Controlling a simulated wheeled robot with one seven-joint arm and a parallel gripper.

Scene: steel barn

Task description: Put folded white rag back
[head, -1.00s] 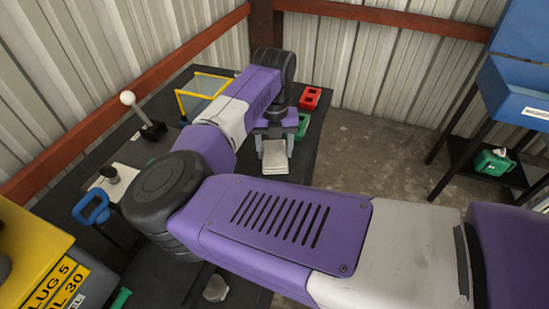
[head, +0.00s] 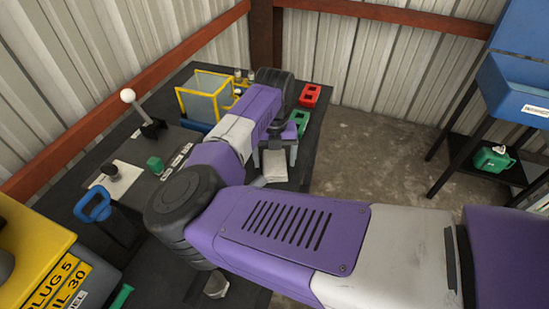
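The folded white rag (head: 274,167) is a pale, flat piece near the right edge of the dark bench top. My gripper (head: 274,155) points down at it, with a grey finger on each side of it. The rag lies between the fingers and appears held by them. My wrist hides part of the gripper and the rag's upper end. I cannot tell whether the rag touches the bench.
A blue rack (head: 515,95) stands right, across open floor.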

